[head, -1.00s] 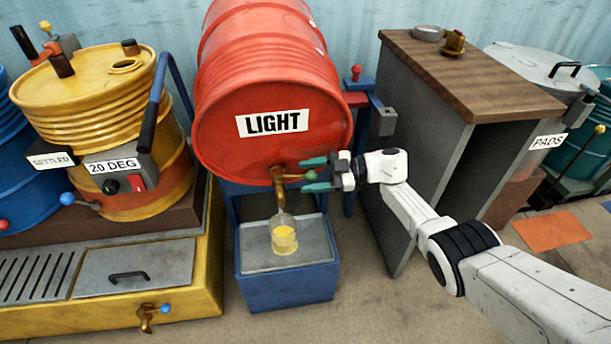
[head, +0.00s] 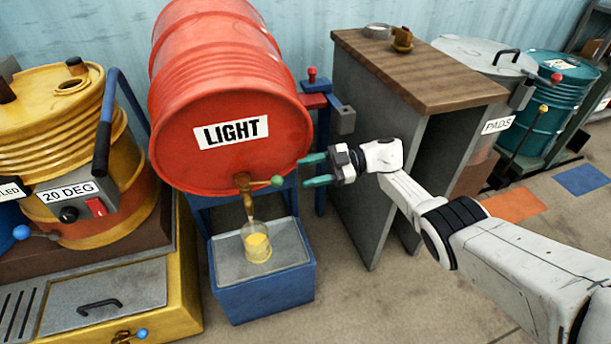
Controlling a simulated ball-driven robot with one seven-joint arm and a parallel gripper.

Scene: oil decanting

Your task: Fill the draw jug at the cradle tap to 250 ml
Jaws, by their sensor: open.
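The red drum marked LIGHT (head: 205,160) lies on its side in a blue cradle. Its brass tap (head: 246,192) points down at the front, with a green-knobbed lever (head: 277,181) sticking out to the right. The clear draw jug (head: 257,243) stands on the cradle's grey tray below the spout, with yellow oil in its lower part. A thin yellowish line shows between spout and jug; I cannot tell surely whether oil is flowing. The graduation is too small to read. My gripper (head: 309,170) is open and empty, right of the green knob and apart from it.
A wood-topped cabinet (head: 420,75) stands right of the cradle, behind my arm. A yellow drum (head: 60,115) marked 20 DEG stands on a yellow-edged bench at left. A bin marked PADS (head: 497,125) and teal drum (head: 553,95) stand at right. Floor is clear in front.

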